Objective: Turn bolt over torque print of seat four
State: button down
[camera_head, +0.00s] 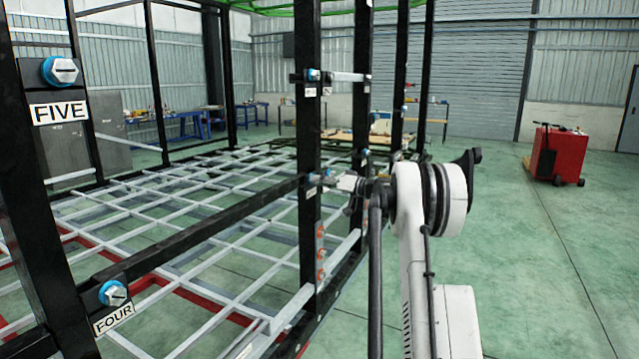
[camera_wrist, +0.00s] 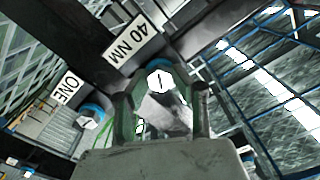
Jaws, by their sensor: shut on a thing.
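In the wrist view a white-headed bolt (camera_wrist: 159,80) with a dark slot mark and a blue collar sits beside a "40 NM" print (camera_wrist: 130,42). My gripper (camera_wrist: 161,84) has a finger on each side of this bolt head and is shut on it. In the head view my gripper (camera_head: 347,183) is at the middle black post, with the bolt (camera_head: 327,174) at its tip partly hidden. The label "FOUR" (camera_head: 114,320) is at the lower left, below a blue-collared bolt (camera_head: 113,293), away from my gripper.
The label "FIVE" (camera_head: 59,113) lies below another blue-collared bolt (camera_head: 61,71). Black posts and a white grid floor (camera_head: 180,215) are left of my arm. A red cart (camera_head: 558,153) stands right; open floor surrounds it.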

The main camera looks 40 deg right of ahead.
jog(key=shift+w+n+b, duration=0.2)
jog(key=shift+n+b, duration=0.15)
jog(key=shift+n, duration=7.65)
jog(key=c, duration=1.4)
grip_release()
jog(key=shift+d, duration=0.1)
jog(key=shift+c, duration=0.2)
